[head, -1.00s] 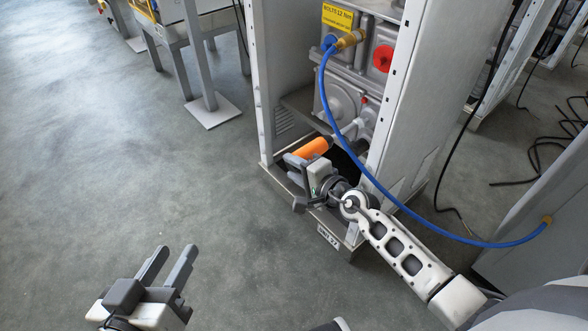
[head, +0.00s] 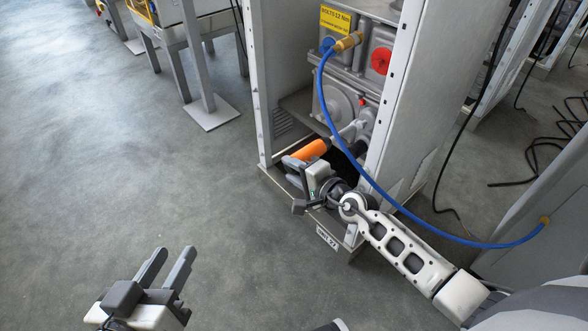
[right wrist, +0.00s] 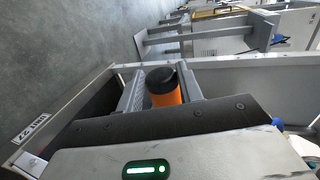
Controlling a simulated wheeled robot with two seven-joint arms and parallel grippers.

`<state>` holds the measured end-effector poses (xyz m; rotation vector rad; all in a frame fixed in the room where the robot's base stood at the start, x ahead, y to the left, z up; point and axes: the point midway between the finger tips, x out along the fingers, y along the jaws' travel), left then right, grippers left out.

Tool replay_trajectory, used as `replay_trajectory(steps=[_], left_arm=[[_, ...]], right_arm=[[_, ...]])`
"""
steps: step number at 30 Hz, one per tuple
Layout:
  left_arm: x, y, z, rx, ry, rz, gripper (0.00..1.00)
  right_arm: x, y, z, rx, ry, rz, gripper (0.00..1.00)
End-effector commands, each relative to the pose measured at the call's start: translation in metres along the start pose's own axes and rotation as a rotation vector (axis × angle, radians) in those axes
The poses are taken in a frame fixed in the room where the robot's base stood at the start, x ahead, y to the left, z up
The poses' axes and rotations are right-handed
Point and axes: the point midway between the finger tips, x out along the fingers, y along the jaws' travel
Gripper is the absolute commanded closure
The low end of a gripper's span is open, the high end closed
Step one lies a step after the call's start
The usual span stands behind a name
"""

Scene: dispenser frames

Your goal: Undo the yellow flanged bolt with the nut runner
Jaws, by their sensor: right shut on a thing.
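The nut runner shows as an orange cylinder (head: 309,150) low in the open front of the cabinet. In the right wrist view it is orange with a black end cap (right wrist: 163,83), between the two fingers. My right gripper (head: 297,163) is shut on it, and the gripper and wrist hide part of the tool. The gripper also shows in the right wrist view (right wrist: 161,92). My left gripper (head: 168,259) is open and empty over bare floor at the lower left. I cannot make out the yellow flanged bolt; a yellow sign (head: 337,20) about bolts is above.
A grey machine block (head: 340,100) with a red round part (head: 380,61) fills the cabinet. The cabinet's side wall (head: 412,110) stands right. Floor on the left is free.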

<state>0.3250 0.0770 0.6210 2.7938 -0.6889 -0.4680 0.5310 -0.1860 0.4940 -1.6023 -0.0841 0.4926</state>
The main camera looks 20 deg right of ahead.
Motion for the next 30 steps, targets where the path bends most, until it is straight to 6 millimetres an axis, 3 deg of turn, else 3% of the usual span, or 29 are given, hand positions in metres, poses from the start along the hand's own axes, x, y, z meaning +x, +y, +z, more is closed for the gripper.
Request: replay_trajectory(steps=[1, 16, 30], left_arm=[[0.000, 0.000, -0.001, 0.000, 0.000, 0.000, 0.64], [-0.001, 0.002, -0.004, -0.001, -0.002, 0.000, 0.64], [-0.007, 0.008, -0.027, 0.000, -0.001, 0.000, 0.64]], right_arm=[[-0.001, -0.004, -0.008, -0.007, 0.018, -0.009, 1.00], [-0.001, -0.004, -0.005, -0.006, 0.018, -0.008, 1.00], [0.000, -0.006, 0.035, -0.003, 0.009, -0.007, 1.00]])
